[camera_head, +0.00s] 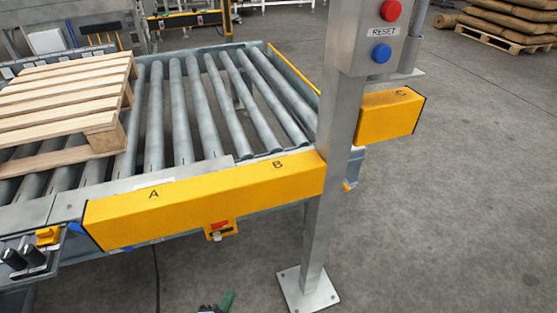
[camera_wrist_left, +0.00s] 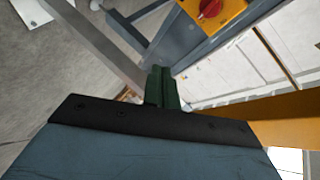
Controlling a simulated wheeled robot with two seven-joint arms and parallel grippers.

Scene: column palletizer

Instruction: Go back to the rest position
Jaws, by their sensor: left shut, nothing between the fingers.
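My left gripper (camera_head: 222,303) shows only as a small dark green tip at the bottom edge of the head view, below the conveyor's front edge and left of the steel post's foot. In the left wrist view its green fingers (camera_wrist_left: 162,88) are together, with nothing visible between them. Most of the left arm is outside the head view. My right gripper is in neither view.
A roller conveyor (camera_head: 185,115) carries a wooden pallet (camera_head: 65,95) at the left. A yellow guard (camera_head: 215,200) lines its front. A steel post (camera_head: 325,200) bears a RESET box (camera_head: 365,35). Open concrete floor (camera_head: 460,190) lies at the right. A red switch (camera_wrist_left: 208,8) is near the fingers.

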